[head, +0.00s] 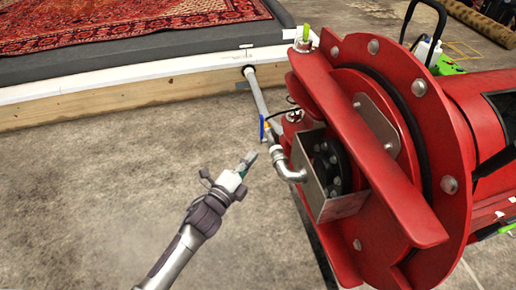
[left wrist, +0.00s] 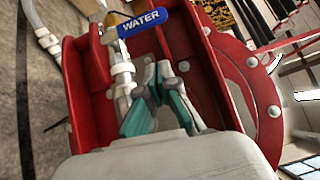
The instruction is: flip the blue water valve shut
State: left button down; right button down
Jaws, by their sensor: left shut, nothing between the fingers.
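The blue water valve (head: 262,127) sits on the grey pipe between the washpit's white-topped edge and the red machine. In the left wrist view its blue handle (left wrist: 145,22), lettered "WATER", reaches right from its pivot above a pale pipe fitting. My left gripper (head: 247,160) is shut and empty, just below and left of the valve in the head view. In the left wrist view its teal-padded fingers (left wrist: 163,78) appear below the handle, with a visible gap between. The handle's exact angle to the pipe is hard to tell. My right gripper is not in view.
The red machine (head: 435,150), with bolted flanges and a metal box (head: 336,200), stands close on the right. The pipe elbow (head: 290,172) is near my left fingertips. A patterned rug (head: 120,22) lies behind the timber edge (head: 130,97). Concrete floor at left is clear.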

pick_arm(q)
jog(key=v, duration=0.3)
jog(key=shift+d+r, duration=0.1)
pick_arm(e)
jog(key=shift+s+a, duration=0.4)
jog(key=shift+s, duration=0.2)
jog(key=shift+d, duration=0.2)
